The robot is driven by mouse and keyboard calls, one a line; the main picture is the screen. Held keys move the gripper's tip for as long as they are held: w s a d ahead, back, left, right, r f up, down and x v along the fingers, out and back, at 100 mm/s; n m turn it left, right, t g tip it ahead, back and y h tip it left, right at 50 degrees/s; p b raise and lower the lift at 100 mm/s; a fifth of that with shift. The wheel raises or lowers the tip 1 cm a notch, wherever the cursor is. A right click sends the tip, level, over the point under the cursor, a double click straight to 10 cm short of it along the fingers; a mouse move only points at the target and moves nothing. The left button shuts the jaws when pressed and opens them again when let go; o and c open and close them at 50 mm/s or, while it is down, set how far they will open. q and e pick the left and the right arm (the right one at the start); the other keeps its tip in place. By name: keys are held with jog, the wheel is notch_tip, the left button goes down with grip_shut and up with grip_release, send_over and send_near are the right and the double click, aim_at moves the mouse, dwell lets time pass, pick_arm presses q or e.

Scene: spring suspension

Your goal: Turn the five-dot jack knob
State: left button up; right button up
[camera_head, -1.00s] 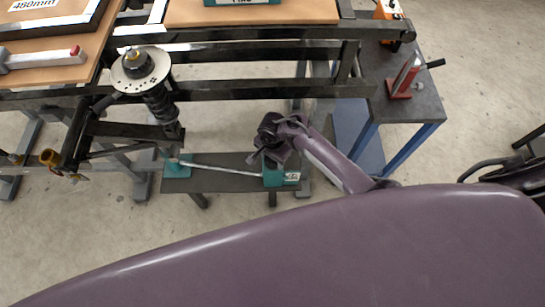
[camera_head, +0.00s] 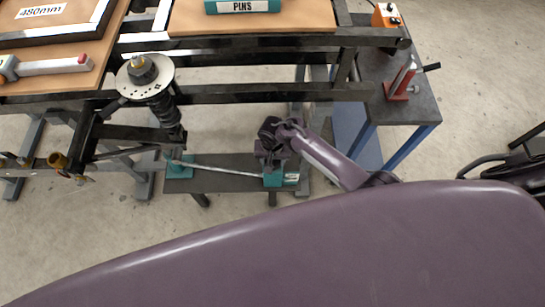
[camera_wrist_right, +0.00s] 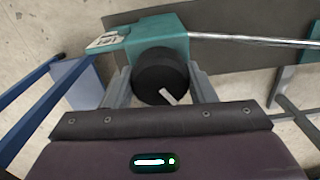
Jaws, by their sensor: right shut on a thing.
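A black round knob (camera_wrist_right: 158,72) with a white pointer bar sits on the teal jack block (camera_wrist_right: 168,27) in the right wrist view. The pointer slants toward the lower right of that view. My right gripper (camera_wrist_right: 162,88) has a finger on each side of the knob and is shut on it. In the head view my right gripper (camera_head: 271,153) is over the teal block (camera_head: 273,181), hiding the knob. A pale label (camera_head: 292,178) lies beside it; its dots are too small to read. My left gripper is not in view.
A thin metal rod (camera_head: 220,170) runs along the dark bench (camera_head: 225,184) to a second teal block (camera_head: 180,170). A coil-spring strut (camera_head: 165,108) and black frame rails stand behind. A side table (camera_head: 415,108) with a red tool (camera_head: 401,82) is at right.

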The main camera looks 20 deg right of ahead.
jog(key=n, duration=0.3)
jog(key=shift+n+p, duration=0.35)
jog(key=shift+n, duration=0.05)
jog(key=n, duration=0.3)
jog(key=shift+n, duration=0.3)
jog(key=n, duration=0.3)
jog(key=shift+n, duration=0.3)
jog(key=n, duration=0.4)
jog(key=shift+n, duration=0.3)
jog(key=n, duration=0.3)
jog(key=shift+d+f+n+b, duration=0.1)
jog(key=shift+n+b, duration=0.2)
jog(key=shift+b, duration=0.1)
jog(key=n+b, duration=0.1)
jog(key=n, duration=0.2)
jog(key=shift+n, duration=0.3)
jog(key=n+b, duration=0.1)
jog(key=n, duration=0.2)
jog(key=shift+n, duration=0.3)
jog(key=n+b, duration=0.2)
jog(key=n, duration=0.2)
jog(key=shift+b, duration=0.3)
